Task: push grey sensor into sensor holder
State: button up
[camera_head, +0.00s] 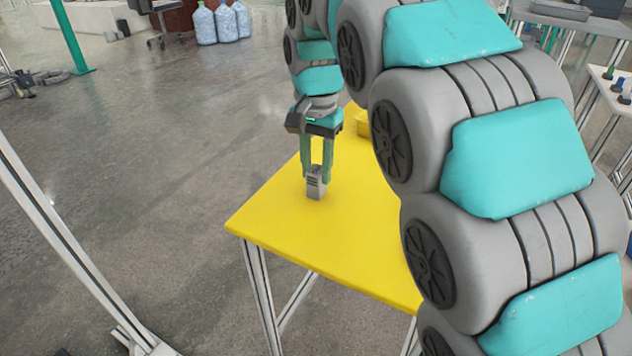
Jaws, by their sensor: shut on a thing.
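The grey sensor (315,187) is a small boxy piece with dark slots on its side. It is upright over the yellow table top, near the table's left part. My gripper (317,170) points down and is shut on the sensor, with its green fingers on either side of the sensor's upper part. I cannot tell whether the sensor's lower end touches the table. No sensor holder can be made out in this view; my arm hides much of the table's right side.
The yellow table (290,235) is bare around the sensor. A yellow container (363,122) stands at its back, partly hidden by my arm. A metal frame post (62,232) rises at left. Blue bottles (222,22) and a chair (160,20) are far back.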

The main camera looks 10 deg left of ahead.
jog(key=shift+r, duration=0.15)
grip_shut()
jog(key=shift+r+p, duration=0.85)
jog(key=shift+r, duration=0.5)
jog(key=shift+r+p, duration=1.25)
jog(key=shift+r, duration=0.75)
